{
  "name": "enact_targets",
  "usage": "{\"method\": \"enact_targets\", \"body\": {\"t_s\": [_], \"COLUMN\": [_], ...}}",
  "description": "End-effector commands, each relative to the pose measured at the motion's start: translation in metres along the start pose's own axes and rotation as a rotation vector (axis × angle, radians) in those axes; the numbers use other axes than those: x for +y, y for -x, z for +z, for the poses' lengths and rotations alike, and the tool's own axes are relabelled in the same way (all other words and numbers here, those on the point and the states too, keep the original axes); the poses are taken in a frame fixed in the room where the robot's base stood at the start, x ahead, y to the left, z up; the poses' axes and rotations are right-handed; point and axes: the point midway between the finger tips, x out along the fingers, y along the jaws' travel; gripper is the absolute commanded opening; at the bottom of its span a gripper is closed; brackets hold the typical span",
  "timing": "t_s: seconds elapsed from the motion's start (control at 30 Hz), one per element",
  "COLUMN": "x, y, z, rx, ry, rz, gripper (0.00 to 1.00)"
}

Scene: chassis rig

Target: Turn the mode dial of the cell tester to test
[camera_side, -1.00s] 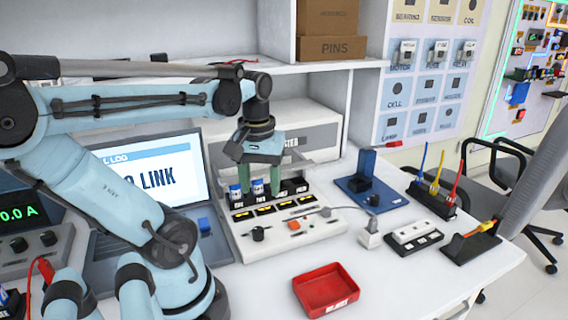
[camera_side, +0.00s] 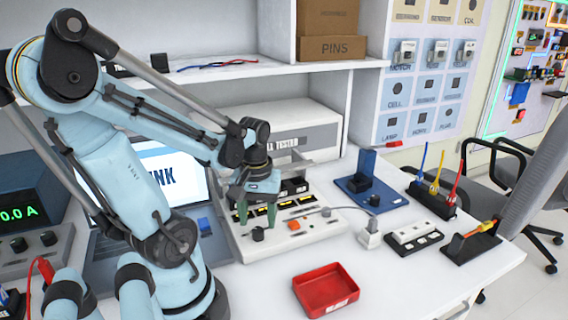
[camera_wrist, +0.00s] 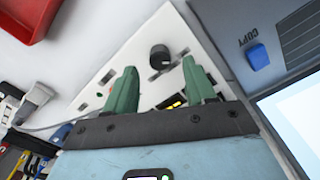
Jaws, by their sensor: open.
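The cell tester (camera_side: 310,118) is a large white case with a sloping white panel (camera_side: 300,242) in front. The mode dial (camera_side: 258,234) is a black round knob at the panel's near left. In the wrist view the dial (camera_wrist: 160,57) shows beyond and between the fingertips, not touched as far as I can see. Its pointer setting is too small to read. My gripper (camera_side: 257,217) points down with its green fingers apart and empty, just above and behind the dial. In the wrist view my gripper (camera_wrist: 159,68) straddles the panel. It partly hides the tester's cell slots.
An orange button (camera_side: 294,225) sits right of the dial. A laptop with a blue block (camera_side: 204,225) stands close on the left. A red tray (camera_side: 326,292) lies in front. A white plug (camera_side: 370,238) with a grey cable is to the right, beside a blue stand (camera_side: 367,170).

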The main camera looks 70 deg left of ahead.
Motion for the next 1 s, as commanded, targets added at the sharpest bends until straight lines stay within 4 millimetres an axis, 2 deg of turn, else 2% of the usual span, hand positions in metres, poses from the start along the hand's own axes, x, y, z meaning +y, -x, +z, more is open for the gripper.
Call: {"method": "enact_targets", "body": {"t_s": [0.33,0.8,0.87,1.0], "x": [0.000,0.000,0.000,0.000], "y": [-0.026,-0.031,-0.031,-0.031], "z": [0.000,0.000,0.000,0.000], "rx": [0.000,0.000,0.000,0.000], "ry": [0.000,0.000,0.000,0.000], "rz": [0.000,0.000,0.000,0.000], "gripper": [0.55,0.55,0.47,0.26]}}
